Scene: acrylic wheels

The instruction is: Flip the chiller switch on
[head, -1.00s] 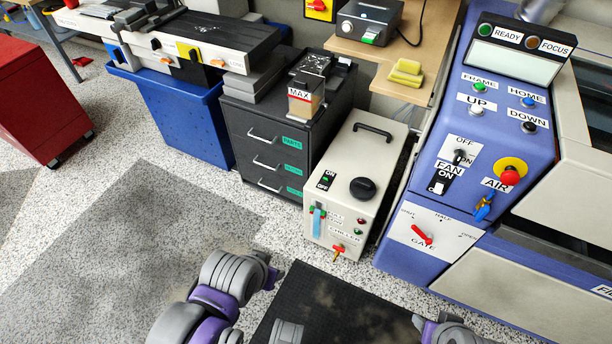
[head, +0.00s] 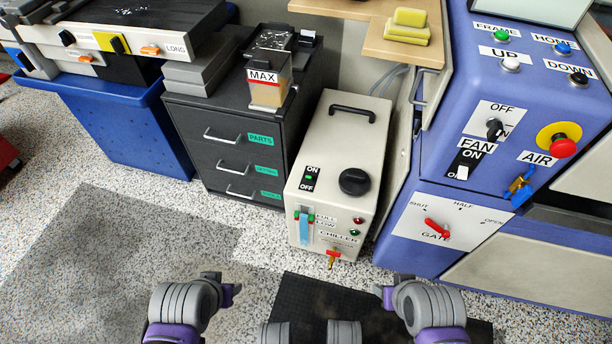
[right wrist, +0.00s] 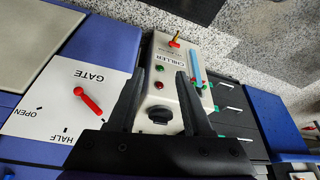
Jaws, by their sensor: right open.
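The chiller (head: 340,150) is a cream box with a handle and a black round cap on top, standing on the floor. Its black ON/OFF switch (head: 310,178) is on the sloped front panel, with a green spot between the labels. In the right wrist view the chiller (right wrist: 172,85) shows upside down between and beyond my right gripper's fingers; the switch cannot be made out there. My right gripper (right wrist: 157,80) is open and empty. In the head view my right gripper (head: 383,294) and left gripper (head: 232,292) are low in front, apart from the chiller. The left one's fingers are unclear.
A dark drawer cabinet (head: 215,165) stands close left of the chiller, and a blue bin (head: 120,125) beyond it. A blue machine (head: 440,160) with a gate dial and FAN switch stands on the right. A black mat (head: 310,300) lies in front. The floor at left is open.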

